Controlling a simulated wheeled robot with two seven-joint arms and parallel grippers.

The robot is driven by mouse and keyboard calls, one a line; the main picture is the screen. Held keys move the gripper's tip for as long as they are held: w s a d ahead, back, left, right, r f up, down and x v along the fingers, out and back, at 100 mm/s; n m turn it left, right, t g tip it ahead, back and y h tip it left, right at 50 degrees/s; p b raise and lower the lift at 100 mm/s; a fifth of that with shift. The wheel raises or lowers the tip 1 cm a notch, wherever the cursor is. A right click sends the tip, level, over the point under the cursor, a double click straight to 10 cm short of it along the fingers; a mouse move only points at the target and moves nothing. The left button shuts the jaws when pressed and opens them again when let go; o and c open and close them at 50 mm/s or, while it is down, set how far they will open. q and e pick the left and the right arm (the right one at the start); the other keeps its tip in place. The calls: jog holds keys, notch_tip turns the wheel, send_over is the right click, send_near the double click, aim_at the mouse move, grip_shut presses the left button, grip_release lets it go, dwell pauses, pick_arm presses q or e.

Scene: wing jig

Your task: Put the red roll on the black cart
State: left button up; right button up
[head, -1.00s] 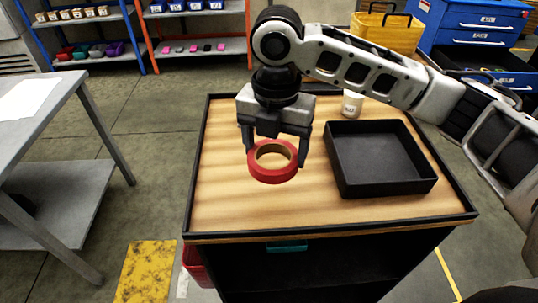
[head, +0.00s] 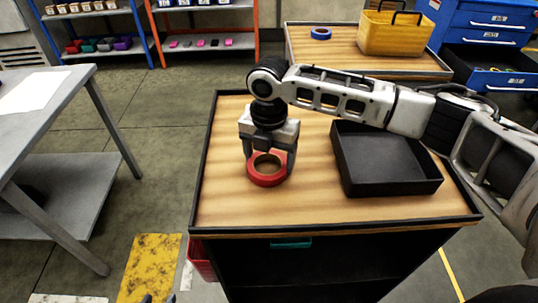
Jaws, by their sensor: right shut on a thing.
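The red roll (head: 267,181) is a red ring of tape with a tan core, lying flat between the fingers of my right gripper (head: 268,165). The gripper points down and is shut on the roll's outer sides. The black cart (head: 330,232) has a wooden top with a raised black rim. The roll is over the left middle part of this top, very low; I cannot tell if it touches the wood. A small dark tip at the bottom left edge looks like my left gripper (head: 147,298); its jaws are mostly cut off.
A black tray (head: 400,190) stands on the cart's right side. Bare wood lies in front and left of the roll. A second wooden-topped cart at the back holds a blue roll (head: 321,34) and a yellow box (head: 395,36). A grey table (head: 60,110) stands at left.

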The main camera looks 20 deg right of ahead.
jog(key=o, duration=1)
jog(key=shift+f, duration=0.15)
notch_tip(320, 180, up, 12)
jog(key=shift+r+b, duration=0.2)
jog(key=shift+b, duration=0.1)
